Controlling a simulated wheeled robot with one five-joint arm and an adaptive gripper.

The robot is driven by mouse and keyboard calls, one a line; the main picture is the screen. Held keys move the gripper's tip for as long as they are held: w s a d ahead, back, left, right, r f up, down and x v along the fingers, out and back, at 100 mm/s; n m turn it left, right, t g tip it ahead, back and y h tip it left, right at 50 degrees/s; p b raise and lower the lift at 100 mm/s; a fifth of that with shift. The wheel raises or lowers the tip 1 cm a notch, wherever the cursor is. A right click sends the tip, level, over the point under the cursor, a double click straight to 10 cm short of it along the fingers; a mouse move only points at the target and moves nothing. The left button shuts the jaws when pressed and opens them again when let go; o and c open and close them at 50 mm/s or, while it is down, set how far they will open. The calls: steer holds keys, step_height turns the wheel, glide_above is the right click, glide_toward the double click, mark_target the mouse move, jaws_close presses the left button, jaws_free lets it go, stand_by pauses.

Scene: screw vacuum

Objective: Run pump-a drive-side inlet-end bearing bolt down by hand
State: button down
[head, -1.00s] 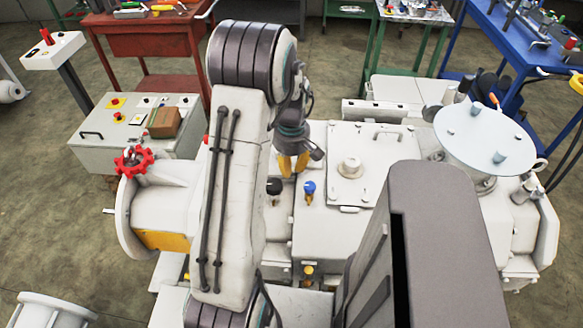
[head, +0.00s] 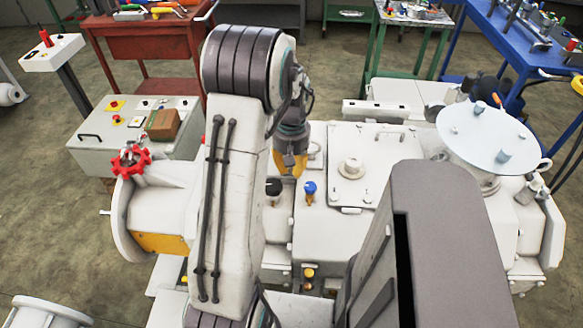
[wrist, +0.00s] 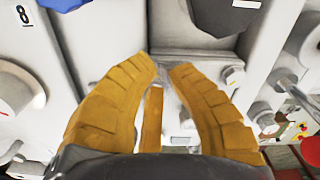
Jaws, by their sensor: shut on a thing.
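My gripper (head: 290,165) points down at the white pump housing, just behind a black knob and a blue-topped fitting in the head view. In the wrist view my gripper (wrist: 163,70) has its yellow fingers drawn in toward each other, shut on the bearing bolt. The bolt itself is hidden by the fingertips and cannot be made out clearly. Its seat in the housing is also hidden. The pump housing (head: 318,228) fills the middle of the head view.
The black knob (head: 273,187) and the blue-topped fitting (head: 309,188) stand close to the gripper. A flat cover (head: 362,175) lies to the right, and a round white-topped vessel (head: 488,135) stands farther right. A red handwheel (head: 131,158) is at left.

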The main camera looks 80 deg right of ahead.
mark_target(291, 170)
steer(key=shift+a+m, duration=0.1)
steer(key=shift+m, duration=0.3)
steer(key=c, duration=1.1)
jaws_free()
steer(key=shift+r, duration=0.1)
step_height(291, 170, up, 12)
steer(key=shift+f, duration=0.1)
steer(key=shift+o, duration=0.2)
